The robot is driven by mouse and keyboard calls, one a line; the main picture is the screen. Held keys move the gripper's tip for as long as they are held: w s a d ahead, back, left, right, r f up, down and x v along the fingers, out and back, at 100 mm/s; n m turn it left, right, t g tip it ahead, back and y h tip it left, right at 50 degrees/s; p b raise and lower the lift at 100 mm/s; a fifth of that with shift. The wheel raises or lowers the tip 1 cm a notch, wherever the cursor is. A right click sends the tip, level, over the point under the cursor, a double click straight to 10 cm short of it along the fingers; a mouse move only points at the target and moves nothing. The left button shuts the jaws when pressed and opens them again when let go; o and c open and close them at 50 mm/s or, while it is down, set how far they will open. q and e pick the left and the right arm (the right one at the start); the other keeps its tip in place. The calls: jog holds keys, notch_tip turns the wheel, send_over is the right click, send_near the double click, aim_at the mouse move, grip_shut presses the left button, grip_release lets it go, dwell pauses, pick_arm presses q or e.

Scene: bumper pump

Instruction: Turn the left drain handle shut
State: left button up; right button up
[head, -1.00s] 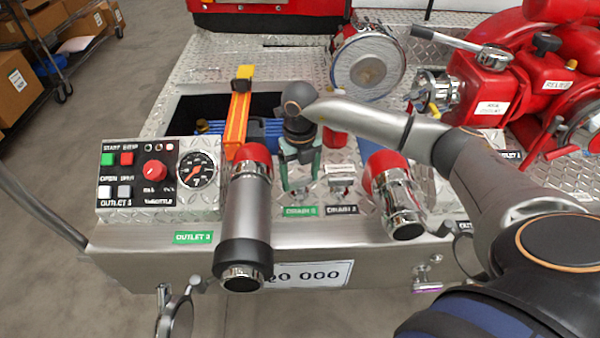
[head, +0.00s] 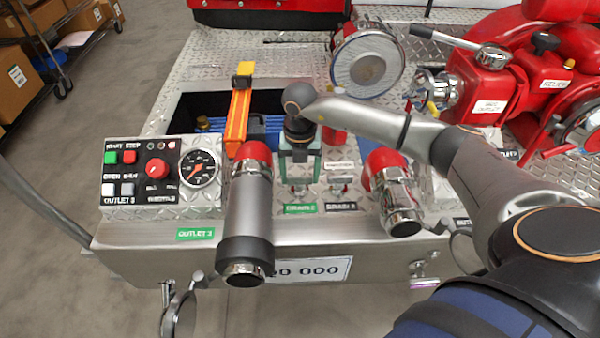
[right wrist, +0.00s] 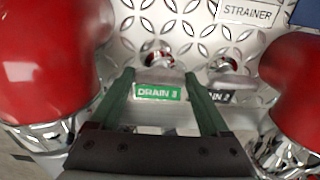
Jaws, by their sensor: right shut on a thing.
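The left drain handle is a small metal lever above the green drain label (head: 299,209) on the bumper deck. In the right wrist view the handle (right wrist: 156,76) shows as a grey bar between the fingertips, above its green label (right wrist: 158,92). My right gripper (head: 300,180) points down onto it with green fingers, and in the right wrist view the gripper (right wrist: 159,76) is shut on the handle, one finger at each side. The fingers hide part of the handle in the head view. My left gripper is not in view.
The second drain handle (head: 340,187) stands just right, above a black label. A red-topped outlet pipe (head: 246,205) is close on the left, another outlet (head: 394,190) on the right. A control panel (head: 160,175) is far left. The red pump (head: 510,80) fills the back right.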

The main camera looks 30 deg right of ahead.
aim_at(300, 176)
jog(key=o, duration=1.2)
jog(key=shift+r, duration=0.1)
notch_tip(300, 176, up, 12)
jog(key=shift+r, duration=0.2)
